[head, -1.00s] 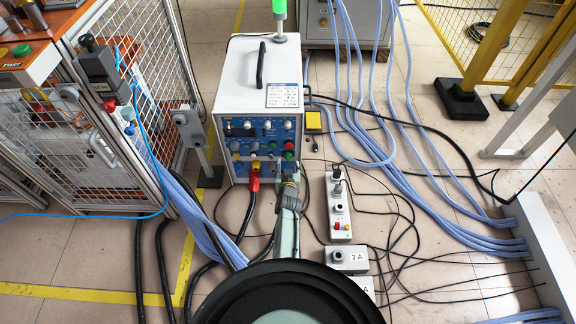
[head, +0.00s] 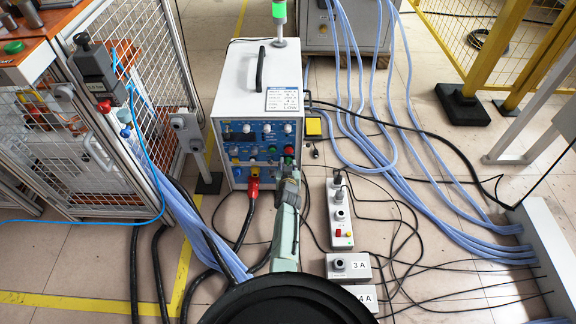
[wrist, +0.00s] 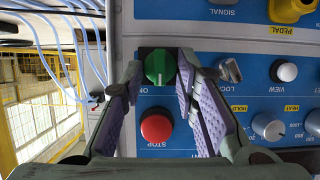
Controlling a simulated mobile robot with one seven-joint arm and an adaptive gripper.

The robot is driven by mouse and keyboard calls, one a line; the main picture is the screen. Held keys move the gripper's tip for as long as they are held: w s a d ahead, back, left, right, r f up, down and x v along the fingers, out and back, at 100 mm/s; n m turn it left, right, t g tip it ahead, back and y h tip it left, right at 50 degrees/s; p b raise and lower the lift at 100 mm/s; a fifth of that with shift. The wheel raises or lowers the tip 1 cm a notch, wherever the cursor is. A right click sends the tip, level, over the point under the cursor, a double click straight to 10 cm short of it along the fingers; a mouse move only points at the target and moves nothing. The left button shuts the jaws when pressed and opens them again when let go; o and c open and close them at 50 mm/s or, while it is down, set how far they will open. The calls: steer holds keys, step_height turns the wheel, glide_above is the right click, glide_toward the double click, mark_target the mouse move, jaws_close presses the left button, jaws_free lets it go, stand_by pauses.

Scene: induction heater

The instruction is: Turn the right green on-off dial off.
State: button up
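The green on-off dial (wrist: 159,66) is on the blue front panel in the wrist view, with "ON" lettering by it. It also shows small at the right of the panel in the head view (head: 288,150). My gripper (wrist: 160,62) is open in the wrist view, with one finger on each side of the dial. The fingertips are close to the dial's sides; I cannot tell if they touch. A red button (wrist: 156,128) sits between the fingers, nearer the palm. In the head view my arm reaches the panel's lower right and hides part of it.
The heater box (head: 255,85) stands on the floor with a green lamp (head: 279,12) on top. A lock switch (wrist: 230,70) and a white view button (wrist: 286,72) are beside the gripper. A mesh cage (head: 140,70) stands left; blue cables (head: 400,180) run at right.

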jaws_close()
steer(key=shift+r+p, duration=0.15)
steer(key=shift+p, duration=0.3)
steer(key=shift+a+r+n+h+p, duration=0.1)
steer(key=shift+a+n+h+p, duration=0.1)
steer(key=shift+n+h+p, duration=0.45)
steer(key=shift+a+n+p, duration=0.1)
steer(key=shift+n+p, duration=0.15)
steer(key=shift+p, duration=0.8)
steer(key=shift+a+f+n+t+h+b, duration=0.1)
steer(key=shift+f+n+h+b, duration=0.1)
steer(key=shift+n+h, duration=0.4)
steer(key=shift+a+f+n+t+h+b, duration=0.1)
steer(key=shift+n+h+b, duration=0.2)
steer(key=shift+n, duration=0.55)
steer(key=shift+f+n+t+h+b, duration=0.15)
steer(key=shift+n+h, duration=0.3)
steer(key=shift+n, duration=0.3)
